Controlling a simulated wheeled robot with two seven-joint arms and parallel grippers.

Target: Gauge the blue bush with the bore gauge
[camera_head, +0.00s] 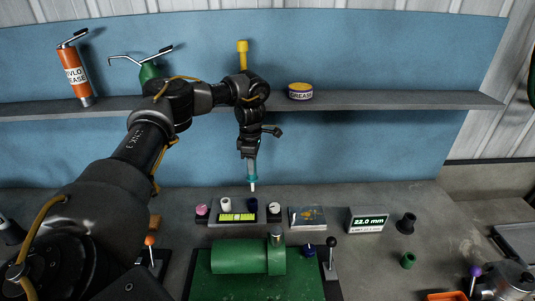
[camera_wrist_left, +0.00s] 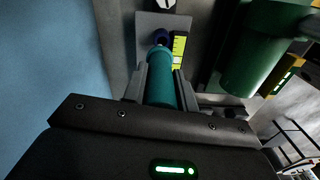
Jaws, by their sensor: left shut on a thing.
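My left gripper (camera_head: 251,158) is shut on the bore gauge (camera_head: 252,172), a teal tool with a pale tip, held upright and pointing down. The blue bush (camera_head: 253,204), small and dark, stands on a grey plate (camera_head: 214,220) on the bench. In the head view the gauge tip is just above the bush and looks apart from it. In the left wrist view the gauge (camera_wrist_left: 162,85) lies between the fingers (camera_wrist_left: 163,88), with the dark blue bush (camera_wrist_left: 160,37) just past its end; the tip itself is hidden there. My right gripper is not in view.
A white bush (camera_head: 226,204) and a yellow-green strip (camera_head: 237,217) are beside the blue bush. A pink piece (camera_head: 201,211) stands left. A display (camera_head: 368,221) reads 22.0 mm. A green cylinder (camera_head: 240,256) lies in front. A shelf (camera_head: 400,100) runs behind my arm.

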